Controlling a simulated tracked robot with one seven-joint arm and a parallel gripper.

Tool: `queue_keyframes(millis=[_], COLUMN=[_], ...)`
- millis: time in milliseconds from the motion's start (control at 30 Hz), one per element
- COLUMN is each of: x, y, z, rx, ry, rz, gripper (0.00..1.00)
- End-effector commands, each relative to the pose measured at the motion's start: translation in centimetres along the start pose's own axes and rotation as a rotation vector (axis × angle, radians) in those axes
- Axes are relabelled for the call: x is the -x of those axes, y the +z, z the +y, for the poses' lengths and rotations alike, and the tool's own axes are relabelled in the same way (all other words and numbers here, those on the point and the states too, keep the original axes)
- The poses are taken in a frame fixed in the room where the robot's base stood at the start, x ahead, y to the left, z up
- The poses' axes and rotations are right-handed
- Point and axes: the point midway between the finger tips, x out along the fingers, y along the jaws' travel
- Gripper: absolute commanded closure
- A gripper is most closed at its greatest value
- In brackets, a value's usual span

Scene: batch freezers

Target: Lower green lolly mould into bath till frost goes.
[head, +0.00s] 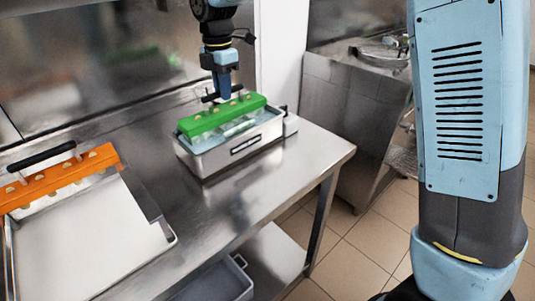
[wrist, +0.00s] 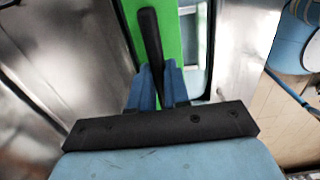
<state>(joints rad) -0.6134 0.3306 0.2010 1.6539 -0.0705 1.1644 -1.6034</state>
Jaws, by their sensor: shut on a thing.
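The green lolly mould (head: 222,116) is at the metal bath (head: 205,164), its green top bar slightly above the rim and its clear lower part inside the bath's opening. My gripper (head: 222,96) is above the mould. In the wrist view my gripper (wrist: 161,90) is shut on the mould's black handle (wrist: 149,35), with the green bar (wrist: 172,40) beneath. Water shows pale inside the bath. Whether frost lies on the mould I cannot tell, and the mould's bottom is hidden by the bath wall.
An orange mould (head: 60,180) with a black handle stands at the left by a white tray (head: 90,245). The steel table (head: 225,205) is bare between tray and bath. A grey bin (head: 215,285) is below. A steel sink unit (head: 345,95) stands behind right.

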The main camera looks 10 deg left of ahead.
Motion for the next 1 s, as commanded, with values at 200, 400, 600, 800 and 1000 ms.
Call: queue_keyframes(millis=[200, 400, 600, 800, 1000], x=[-0.8, -1.6, -2.4, -2.8, -2.8], y=[0.0, 0.0, 0.0, 0.0, 0.0], z=[0.0, 0.0, 0.0, 0.0, 0.0], rx=[0.0, 0.0, 0.0, 0.0, 0.0], ry=[0.001, 0.001, 0.0, 0.001, 0.002], rz=[0.0, 0.0, 0.0, 0.0, 0.0], gripper=[1.0, 1.0, 1.0, 1.0, 1.0])
